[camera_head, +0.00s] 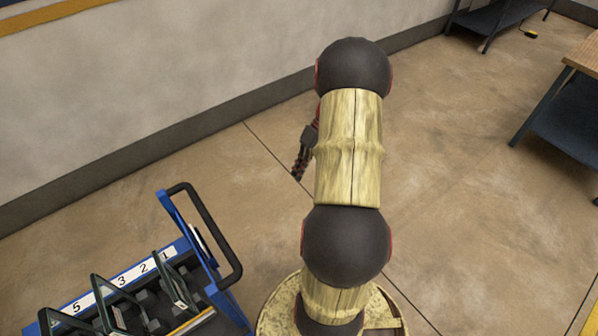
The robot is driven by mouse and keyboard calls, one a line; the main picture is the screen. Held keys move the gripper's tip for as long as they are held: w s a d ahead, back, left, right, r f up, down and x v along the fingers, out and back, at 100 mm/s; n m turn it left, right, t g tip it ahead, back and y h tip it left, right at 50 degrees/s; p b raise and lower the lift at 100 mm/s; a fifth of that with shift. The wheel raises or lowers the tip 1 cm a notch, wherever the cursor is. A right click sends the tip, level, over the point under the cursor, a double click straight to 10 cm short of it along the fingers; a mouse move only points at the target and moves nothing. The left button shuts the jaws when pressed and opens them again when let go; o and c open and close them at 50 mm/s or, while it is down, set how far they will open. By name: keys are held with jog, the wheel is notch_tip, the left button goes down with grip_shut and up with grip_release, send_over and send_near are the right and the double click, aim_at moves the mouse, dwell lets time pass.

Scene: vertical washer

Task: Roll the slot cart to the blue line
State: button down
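The slot cart (178,248) is at the lower left, cut off by the bottom edge of the picture. It has a blue frame, a black looped handle (232,255) at its right end, and a white strip with slot numbers, of which 5, 3, 2 and 1 are readable. Several dark framed panels stand in its slots. My gripper (298,174) shows only in part, left of my arm and pointing down. It is up and to the right of the handle in the picture, apart from it. Its fingers are too small to read. No blue line is visible on the floor.
A grey wall (180,70) with a dark baseboard runs along the back left. A wooden-topped table (585,52) stands at the right, and a dark shelf (492,18) at the top right. Brown floor (470,180) between them is clear. A yellow floor line (590,322) shows at lower right.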

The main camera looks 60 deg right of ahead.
dwell(0.4)
jog(key=s+d, duration=0.4)
jog(key=d, duration=0.9)
jog(key=shift+s, duration=0.4)
dwell(1.6)
jog(key=shift+d, duration=0.1)
dwell(0.5)
jog(key=s+d+p, duration=0.1)
jog(key=s+d, duration=0.3)
jog(key=d, duration=0.9)
jog(key=shift+s+p, duration=0.3)
jog(key=shift+s, duration=0.1)
dwell(1.6)
dwell(0.4)
